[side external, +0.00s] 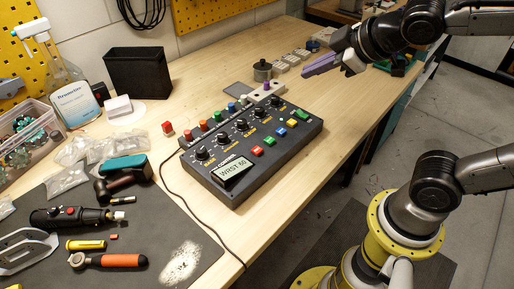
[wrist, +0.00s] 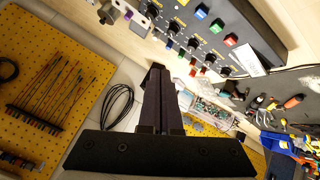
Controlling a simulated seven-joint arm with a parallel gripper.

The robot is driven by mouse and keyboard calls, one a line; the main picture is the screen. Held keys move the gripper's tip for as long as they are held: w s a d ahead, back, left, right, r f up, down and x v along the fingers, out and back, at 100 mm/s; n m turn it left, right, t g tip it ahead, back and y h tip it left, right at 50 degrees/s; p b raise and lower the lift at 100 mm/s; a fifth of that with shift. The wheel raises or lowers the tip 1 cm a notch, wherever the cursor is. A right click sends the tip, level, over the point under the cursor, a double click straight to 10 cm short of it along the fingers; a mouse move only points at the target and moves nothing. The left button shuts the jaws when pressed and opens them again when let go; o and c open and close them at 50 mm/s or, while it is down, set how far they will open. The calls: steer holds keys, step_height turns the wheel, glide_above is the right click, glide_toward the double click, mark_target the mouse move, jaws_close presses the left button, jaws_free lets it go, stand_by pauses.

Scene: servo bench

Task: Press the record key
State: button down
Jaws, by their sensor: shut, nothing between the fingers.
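A dark control box (side external: 214,189) lies on the wooden bench, with a lit display (side external: 234,171) that seems to read "WRST 60". Along its front side runs a row of square keys: a red key (side external: 257,151), a green key (side external: 269,141), then several more. Key labels are too small to read, so I cannot tell which is the record key. The red key also shows in the wrist view (wrist: 231,40), at upper right. My gripper (side external: 306,71) is shut and empty, up and right of the box and apart from it. Its dark fingers fill the middle of the wrist view.
Black dials and coloured caps (side external: 203,125) rise along the box. A pale block with a purple lever (side external: 266,87) and a grey metal pot (side external: 262,71) stand behind it. A cable and tool mat (side external: 150,215) lie left. Bare wood lies right of the box.

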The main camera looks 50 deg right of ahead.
steer(key=w+a+f+n+y, duration=0.1)
steer(key=w+a+f+n, duration=0.1)
steer(key=w+a+n, duration=0.3)
steer(key=y, duration=0.2)
glide_above(257, 151)
step_height(257, 151, down, 3)
steer(key=shift+s+d+f+n+g, duration=0.1)
steer(key=shift+s+d+n+g, duration=0.2)
steer(key=shift+s+d, duration=0.15)
steer(key=shift+f, duration=4.4)
steer(key=shift+f, duration=0.9)
steer(key=shift+r+h, duration=0.1)
steer(key=shift+h, duration=0.2)
steer(key=shift+r, duration=0.75)
